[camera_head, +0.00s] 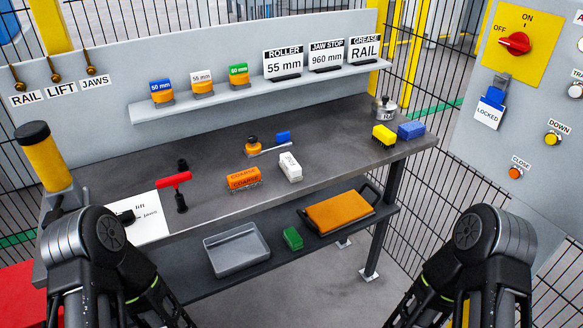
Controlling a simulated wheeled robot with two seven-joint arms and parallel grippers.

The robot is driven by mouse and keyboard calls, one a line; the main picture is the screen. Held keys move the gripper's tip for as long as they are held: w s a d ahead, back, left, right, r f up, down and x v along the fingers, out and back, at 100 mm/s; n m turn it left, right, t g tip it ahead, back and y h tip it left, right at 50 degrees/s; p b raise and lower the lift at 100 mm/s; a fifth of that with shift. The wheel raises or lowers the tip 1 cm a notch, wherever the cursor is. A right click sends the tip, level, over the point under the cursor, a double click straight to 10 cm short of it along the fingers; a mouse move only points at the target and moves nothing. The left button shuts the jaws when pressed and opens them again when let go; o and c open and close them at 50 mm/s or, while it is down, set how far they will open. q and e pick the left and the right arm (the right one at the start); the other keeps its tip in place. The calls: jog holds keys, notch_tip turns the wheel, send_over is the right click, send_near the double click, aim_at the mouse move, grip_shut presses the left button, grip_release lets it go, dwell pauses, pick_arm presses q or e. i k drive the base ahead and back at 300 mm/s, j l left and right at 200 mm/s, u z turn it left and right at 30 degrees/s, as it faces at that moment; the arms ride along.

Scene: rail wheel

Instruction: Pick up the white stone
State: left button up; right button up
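The white stone (290,167) is a small white block with faint dark lettering on its front. It rests on the grey workbench top (225,158), right of the orange stone (244,179) marked COARSE. Nothing touches or covers it. Only dark links of my left and right arms show, at the lower left and lower right. Both grippers are out of the picture, so their fingers are hidden. Both visible arm parts are well apart from the white stone.
A small tool with a blue end (282,137) lies behind the stone. The lower shelf holds a grey tray (237,266).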

aim_at(289, 165)
jog(key=u, duration=1.4)
jog(key=k+l+u, duration=0.1)
jog(key=l, duration=0.25)
jog(key=k+l, duration=0.25)
jog(key=l+u, duration=0.05)
jog(key=l, duration=0.05)
